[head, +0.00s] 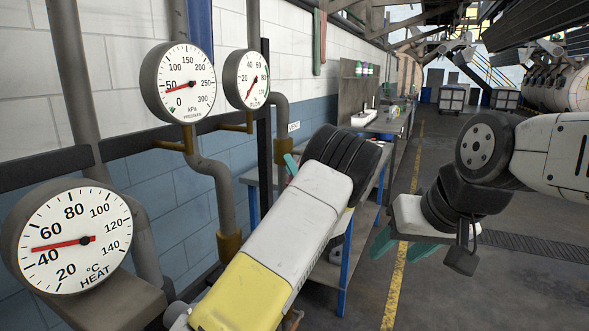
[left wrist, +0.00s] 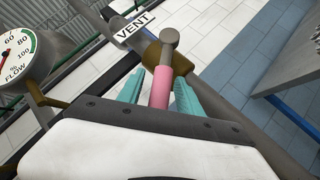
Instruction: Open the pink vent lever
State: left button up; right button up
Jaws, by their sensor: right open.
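The pink vent lever (left wrist: 161,87) shows in the left wrist view, below a grey round-ended rod and a brass-coloured fitting (left wrist: 166,58). A white VENT sign (left wrist: 134,27) is beside it. My left gripper (left wrist: 160,90) has its teal fingers on either side of the pink lever; whether they are closed on it I cannot tell. In the head view the lever is hidden behind my left arm, and only a teal finger of my left gripper (head: 290,164) shows. My right gripper (head: 402,247) is open and empty over the floor at the right.
The heat gauge (head: 75,240), pressure gauge (head: 180,84) and another gauge (head: 247,79) stand at the left with pipes close to my left arm. A blue-legged workbench (head: 345,262) is behind that arm. Open floor (head: 440,165) lies to the right.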

pick_arm(q)
jog(key=v, duration=0.7)
jog(key=shift+s+d+f, duration=0.2)
jog(key=shift+s+f, duration=0.05)
jog(key=shift+c, duration=0.2)
